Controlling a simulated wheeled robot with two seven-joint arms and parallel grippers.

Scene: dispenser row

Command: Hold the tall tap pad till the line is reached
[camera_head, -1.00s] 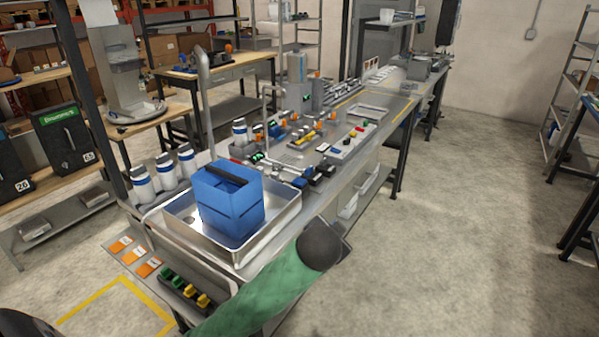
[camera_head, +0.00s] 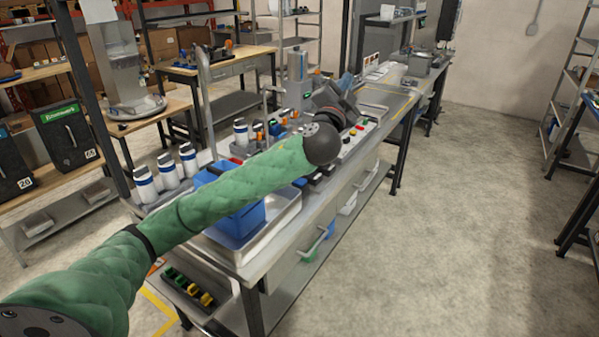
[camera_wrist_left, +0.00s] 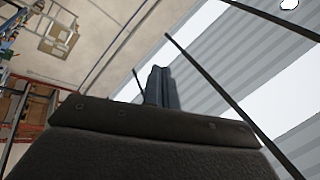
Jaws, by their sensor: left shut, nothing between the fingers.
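The tall tap (camera_head: 204,100) is a grey bent pipe behind the sink (camera_head: 284,226) in the head view. A blue container (camera_head: 240,222) stands in the sink, largely covered by my green left arm. I cannot make out the tap's pad or the line. My left gripper (camera_head: 346,83) is over the bench, to the right of the tall tap and apart from it. In the left wrist view its fingers (camera_wrist_left: 159,85) are together and empty, with the ceiling behind them. My right gripper is not in view.
White bottles with blue bands (camera_head: 167,168) stand left of the sink. A grey column device (camera_head: 297,78) stands behind my left wrist. Coloured buttons and small parts lie on the bench, partly hidden by my arm. The floor on the right (camera_head: 470,220) is clear.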

